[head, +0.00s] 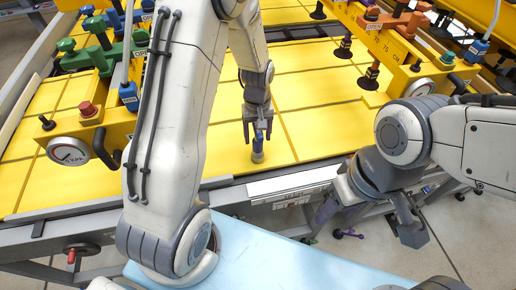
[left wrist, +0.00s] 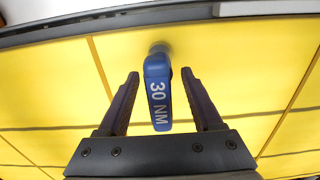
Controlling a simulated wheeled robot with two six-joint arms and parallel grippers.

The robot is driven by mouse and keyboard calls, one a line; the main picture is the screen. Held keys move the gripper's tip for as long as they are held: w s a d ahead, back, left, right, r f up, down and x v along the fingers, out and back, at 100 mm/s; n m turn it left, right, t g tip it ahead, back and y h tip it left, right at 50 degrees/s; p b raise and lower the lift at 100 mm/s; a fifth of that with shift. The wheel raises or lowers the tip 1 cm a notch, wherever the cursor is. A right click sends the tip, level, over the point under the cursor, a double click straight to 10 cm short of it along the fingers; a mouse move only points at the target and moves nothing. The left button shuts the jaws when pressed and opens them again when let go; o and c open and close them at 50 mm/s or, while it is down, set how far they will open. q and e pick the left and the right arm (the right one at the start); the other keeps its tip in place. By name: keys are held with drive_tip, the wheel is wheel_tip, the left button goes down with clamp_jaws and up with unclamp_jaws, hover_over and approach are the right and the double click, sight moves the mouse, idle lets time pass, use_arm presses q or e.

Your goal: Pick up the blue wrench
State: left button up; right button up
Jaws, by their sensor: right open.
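The blue wrench (head: 258,146), marked "30 NM", is on the yellow panel surface near its front edge, with a grey end at the panel. It also shows in the left wrist view (left wrist: 158,88), where it lies between the two fingers. My left gripper (head: 258,132) reaches down over the wrench. Its fingers (left wrist: 160,85) are open on either side of it, with a visible gap on both sides. My right gripper (head: 368,222) is open and empty at the right, in front of the table's front edge.
A yellow lifter beam with a gauge (head: 70,151) and a red button (head: 87,109) stands at left. Another yellow beam (head: 385,45) with black suction cups is at upper right. Green clamps (head: 85,55) sit at upper left. Bare yellow panel (head: 310,90) lies right of the wrench.

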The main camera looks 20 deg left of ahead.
use_arm(q)
clamp_jaws()
drive_tip(key=shift+r, duration=0.1)
drive_tip(key=shift+w+r+b, duration=0.1)
drive_tip(key=shift+r+b, duration=0.3)
drive_tip(key=shift+r, duration=0.15)
wheel_tip(320, 180, up, 3)
drive_tip(key=shift+f+b, duration=0.15)
drive_tip(key=shift+b, duration=0.5)
drive_tip(key=s+d+r+b, duration=0.3)
drive_tip(key=d+r, duration=0.4)
drive_tip(key=d, duration=0.4)
drive_tip(key=shift+s, duration=0.45)
drive_tip(key=c, duration=0.5)
unclamp_jaws()
clamp_jaws()
